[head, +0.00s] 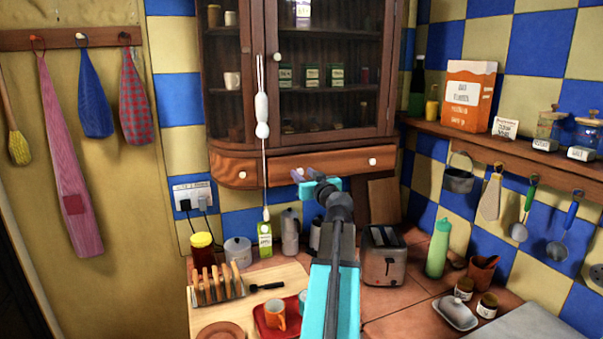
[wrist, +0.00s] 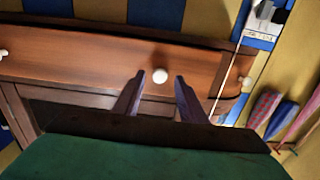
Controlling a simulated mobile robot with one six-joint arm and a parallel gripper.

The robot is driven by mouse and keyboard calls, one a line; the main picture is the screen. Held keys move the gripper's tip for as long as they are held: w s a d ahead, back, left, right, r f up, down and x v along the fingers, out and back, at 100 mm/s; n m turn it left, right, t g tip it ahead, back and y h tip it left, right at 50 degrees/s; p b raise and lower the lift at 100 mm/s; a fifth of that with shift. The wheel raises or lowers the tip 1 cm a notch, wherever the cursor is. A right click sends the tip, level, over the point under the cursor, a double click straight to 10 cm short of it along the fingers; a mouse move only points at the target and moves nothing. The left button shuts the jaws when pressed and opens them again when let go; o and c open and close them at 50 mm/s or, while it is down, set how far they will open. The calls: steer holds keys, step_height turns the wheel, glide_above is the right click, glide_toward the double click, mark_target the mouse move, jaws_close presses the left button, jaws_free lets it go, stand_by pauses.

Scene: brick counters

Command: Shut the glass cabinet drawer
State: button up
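The glass cabinet (head: 330,60) hangs on the wall in the head view. Its wide wooden drawer (head: 340,163) is below the glass door, with a white knob (head: 372,161) at the right. The drawer front (wrist: 90,65) fills the upper wrist view, which looks upside down. Another white knob (wrist: 160,76) shows there between my fingertips. My gripper (head: 302,175) is in front of the drawer's left part, fingers apart and empty. In the wrist view my gripper (wrist: 157,82) points at the drawer front. I cannot tell whether it touches, or how far out the drawer stands.
A white corded object (head: 262,115) hangs in front of the cabinet, left of my gripper. The counter below holds a toaster (head: 383,255), a toast rack (head: 217,284) and a red tray (head: 268,330). A shelf (head: 500,150) with hanging utensils is at the right.

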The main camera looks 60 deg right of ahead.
steer(key=shift+w+d, duration=0.25)
steer(key=shift+w, duration=0.1)
steer(key=shift+c, duration=0.5)
jaws_close()
steer(key=shift+d, duration=0.15)
